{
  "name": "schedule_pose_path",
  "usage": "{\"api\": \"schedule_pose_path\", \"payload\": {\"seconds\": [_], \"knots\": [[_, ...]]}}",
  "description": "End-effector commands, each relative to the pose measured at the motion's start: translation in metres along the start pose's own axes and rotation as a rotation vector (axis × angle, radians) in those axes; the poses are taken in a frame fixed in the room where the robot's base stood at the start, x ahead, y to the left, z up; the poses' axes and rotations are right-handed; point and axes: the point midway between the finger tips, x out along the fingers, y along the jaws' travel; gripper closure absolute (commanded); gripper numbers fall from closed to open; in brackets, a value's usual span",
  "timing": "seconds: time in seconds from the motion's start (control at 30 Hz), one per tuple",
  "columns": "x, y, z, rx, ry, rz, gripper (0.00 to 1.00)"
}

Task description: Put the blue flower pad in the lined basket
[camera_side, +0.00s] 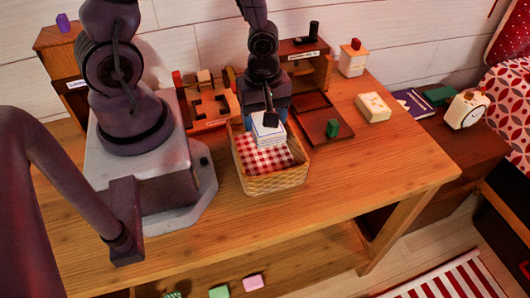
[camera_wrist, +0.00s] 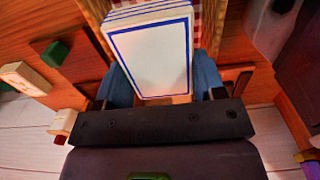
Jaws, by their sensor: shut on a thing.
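The pad (camera_side: 270,139) is a white block with thin blue edge lines; its blue-bordered white face (camera_wrist: 152,55) fills the middle of the wrist view. I cannot make out a flower on it. My gripper (camera_side: 267,120) is shut on the pad, with a blue finger on each side of it in the wrist view (camera_wrist: 160,82). The pad is at the back part of the wicker basket (camera_side: 276,183), over the red-and-white checked lining (camera_side: 262,163). Whether its underside touches the lining, I cannot tell.
A brown tray (camera_side: 312,108) with a green block (camera_side: 333,128) lies right of the basket. A wooden rack (camera_side: 208,105) stands behind left. A cream box (camera_side: 373,107) and a white bottle (camera_side: 352,60) are farther right. The table front (camera_side: 340,185) is clear.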

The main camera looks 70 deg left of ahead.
Motion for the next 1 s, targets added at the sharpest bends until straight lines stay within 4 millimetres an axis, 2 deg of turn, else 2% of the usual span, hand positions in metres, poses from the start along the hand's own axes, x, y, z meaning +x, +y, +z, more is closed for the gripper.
{"api": "schedule_pose_path", "payload": {"seconds": [0.2, 0.37, 0.63, 1.0], "knots": [[0.029, -0.001, 0.001, 0.016, 0.000, -0.008, 0.61], [0.041, 0.000, 0.001, 0.012, -0.001, -0.004, 0.61], [0.073, -0.001, 0.000, 0.011, 0.000, -0.005, 0.61], [0.078, 0.000, 0.000, 0.008, 0.000, -0.002, 0.61]]}}
